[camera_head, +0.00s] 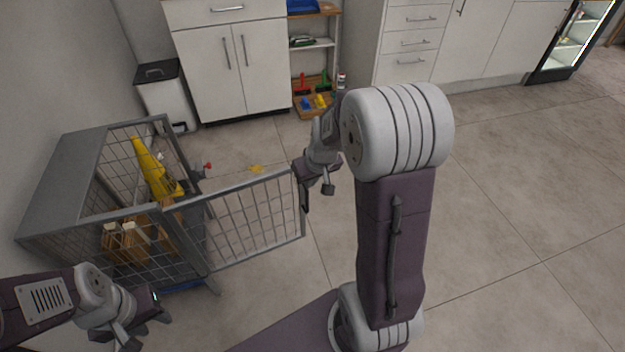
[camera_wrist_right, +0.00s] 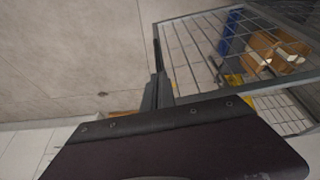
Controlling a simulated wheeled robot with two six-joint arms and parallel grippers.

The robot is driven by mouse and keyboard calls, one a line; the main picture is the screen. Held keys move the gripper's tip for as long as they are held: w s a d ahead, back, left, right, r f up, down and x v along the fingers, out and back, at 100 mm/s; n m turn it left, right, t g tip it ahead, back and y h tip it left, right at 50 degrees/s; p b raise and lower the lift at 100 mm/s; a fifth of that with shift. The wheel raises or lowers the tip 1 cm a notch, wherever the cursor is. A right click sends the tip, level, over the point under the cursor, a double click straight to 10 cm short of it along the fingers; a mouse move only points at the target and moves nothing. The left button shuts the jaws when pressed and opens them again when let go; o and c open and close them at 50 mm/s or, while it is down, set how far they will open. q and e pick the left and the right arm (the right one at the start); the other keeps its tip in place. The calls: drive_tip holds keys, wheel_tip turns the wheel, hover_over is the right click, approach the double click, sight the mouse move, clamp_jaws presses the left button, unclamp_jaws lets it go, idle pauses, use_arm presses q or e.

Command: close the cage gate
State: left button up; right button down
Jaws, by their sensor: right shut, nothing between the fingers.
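The grey wire cage (camera_head: 62,190) stands at the left in the head view. Its mesh gate (camera_head: 250,218) is swung out to the right, away from the cage opening. My right gripper (camera_head: 305,200) is shut and empty at the gate's free end; whether it touches the frame I cannot tell. In the right wrist view, the shut fingers (camera_wrist_right: 158,75) are beside the end of the gate (camera_wrist_right: 190,50). My left gripper (camera_head: 145,330) is low at the left, in front of the cage; its finger gap is unclear.
A yellow cone (camera_head: 152,165) and brown boxes (camera_head: 125,240) are inside the cage. A white bin (camera_head: 168,100) and a white cabinet (camera_head: 235,70) stand behind. Open floor (camera_head: 510,200) extends right.

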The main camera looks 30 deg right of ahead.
drive_tip(key=w, duration=0.1)
drive_tip(key=w+f, duration=0.2)
drive_tip(key=shift+w+d+b, duration=0.15)
drive_tip(key=shift+w+b, duration=0.1)
drive_tip(key=shift+b, duration=0.15)
drive_tip(key=shift+w+r, duration=0.2)
drive_tip(key=shift+w, duration=0.35)
drive_tip(key=shift+w+d, duration=0.1)
